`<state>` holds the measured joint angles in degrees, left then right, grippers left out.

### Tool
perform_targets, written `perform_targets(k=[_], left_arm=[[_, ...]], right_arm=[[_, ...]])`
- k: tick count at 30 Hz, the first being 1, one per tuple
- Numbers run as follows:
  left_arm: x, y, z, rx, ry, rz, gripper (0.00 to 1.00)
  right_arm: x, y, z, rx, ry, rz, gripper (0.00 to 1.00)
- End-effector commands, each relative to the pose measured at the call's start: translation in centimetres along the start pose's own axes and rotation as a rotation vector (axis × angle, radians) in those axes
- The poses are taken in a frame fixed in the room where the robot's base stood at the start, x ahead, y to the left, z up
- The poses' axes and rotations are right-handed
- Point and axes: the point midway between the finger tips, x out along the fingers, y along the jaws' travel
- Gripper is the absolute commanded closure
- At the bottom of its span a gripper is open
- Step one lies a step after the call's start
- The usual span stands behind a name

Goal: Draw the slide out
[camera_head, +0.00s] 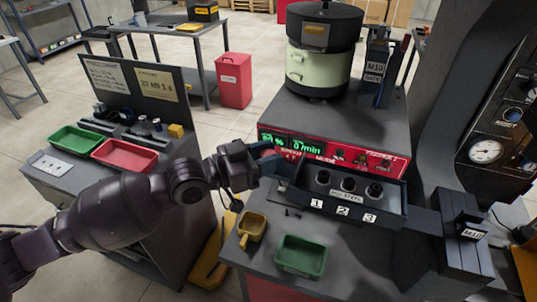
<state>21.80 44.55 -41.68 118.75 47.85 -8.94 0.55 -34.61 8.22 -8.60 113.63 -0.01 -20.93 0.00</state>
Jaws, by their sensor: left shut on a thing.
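The slide (352,208) is a dark, tray-like bar with three round pockets along it, labelled 1, 2 and 3 on its front. It lies across the front of the feeder's control box (330,148). My left arm comes in from the left, and my left gripper (276,167) is at the slide's left end. Its bluish fingers are shut there on what looks like the slide's end; the exact grip is small and partly hidden. My right gripper is not in view.
A green tray (301,256) and a yellow scoop (251,228) lie on the bench in front of the slide. The bowl feeder (320,65) stands behind the control box. A side bench at left holds a green tray (76,139) and a red tray (124,155).

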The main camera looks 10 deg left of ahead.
Motion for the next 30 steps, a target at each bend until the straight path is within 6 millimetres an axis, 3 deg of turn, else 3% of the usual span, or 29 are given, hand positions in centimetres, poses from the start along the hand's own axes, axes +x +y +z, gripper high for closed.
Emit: perform_targets(k=[3, 4, 8, 20, 30], left_arm=[[-0.1, -0.4, -0.2, 0.006, 0.001, -0.007, 1.0], [-0.1, -0.4, -0.2, 0.006, 0.001, -0.007, 0.62], [-0.1, -0.3, -0.1, 0.005, 0.0, -0.006, 0.42], [-0.5, -0.2, 0.0, 0.003, -0.002, -0.004, 0.4], [-4.8, -0.2, 0.1, 0.005, -0.004, -0.005, 0.4]], right_arm=[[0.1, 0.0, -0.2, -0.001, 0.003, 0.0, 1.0], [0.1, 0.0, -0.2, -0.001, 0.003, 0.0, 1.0], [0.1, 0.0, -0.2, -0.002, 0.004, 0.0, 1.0], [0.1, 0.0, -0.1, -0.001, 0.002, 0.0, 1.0], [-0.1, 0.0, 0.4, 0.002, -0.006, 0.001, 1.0]])
